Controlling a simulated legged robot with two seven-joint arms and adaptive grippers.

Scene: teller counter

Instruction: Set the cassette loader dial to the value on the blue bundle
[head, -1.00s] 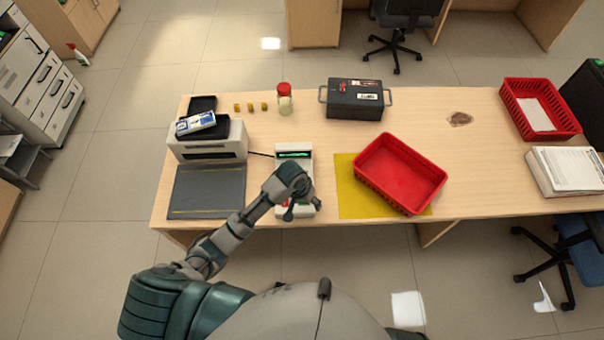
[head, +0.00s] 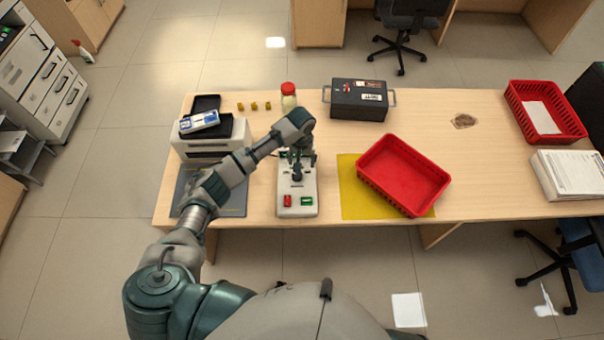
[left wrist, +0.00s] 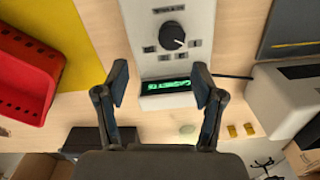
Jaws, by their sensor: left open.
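The cassette loader (head: 309,190) is a pale upright-lying box on the counter with a red and a green button at its near end. Its black dial (left wrist: 171,34) with a white pointer mark shows in the left wrist view, ringed by small dark labels too small to read. Its green-lit display (left wrist: 167,86) is partly legible. The blue bundle (head: 198,121), blue and white, lies in a black tray on the grey-white machine; its value is unreadable. My left gripper (head: 301,160) is open and empty above the loader, its fingers either side of the display, apart from the dial. My right gripper is not in view.
A grey-white machine (head: 208,147) and dark mat (head: 232,200) are left of the loader. A red basket (head: 402,178) on a yellow mat (head: 350,203) is right. A red-capped jar (head: 288,98), black box (head: 358,103) and small yellow blocks (head: 254,106) stand behind.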

